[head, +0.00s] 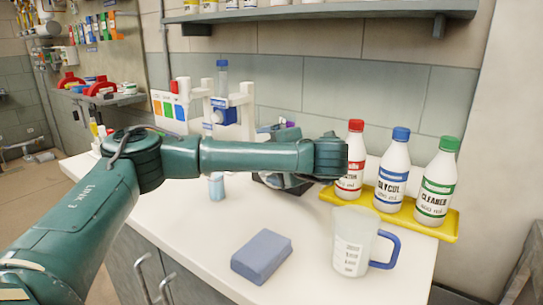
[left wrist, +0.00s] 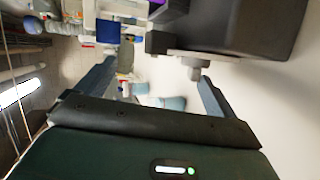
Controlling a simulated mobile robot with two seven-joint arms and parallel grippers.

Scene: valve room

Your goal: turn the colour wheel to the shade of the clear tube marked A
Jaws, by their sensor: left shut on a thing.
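My left arm reaches across the bench in the head view and hides its own gripper's tips. In the left wrist view the fingers of my left gripper (left wrist: 160,75) stand apart at a dark grey device (left wrist: 240,28), and the gripper is shut on it. Exactly where they touch is unclear. The device has a small knob (left wrist: 195,65) and a purple part (left wrist: 170,8) beside it. I cannot make out a colour wheel or its shade. A clear tube (head: 221,80) with a blue cap stands upright in a white stand (head: 246,100). No letter A is readable. My right gripper is not in view.
A colour card (head: 168,107) stands left of the stand. Three bottles sit on a yellow tray (head: 440,228) at the right. A clear jug (head: 350,248) with a blue handle and a grey-blue block (head: 262,256) are in front. A pale blue cup (head: 217,187) is below my arm.

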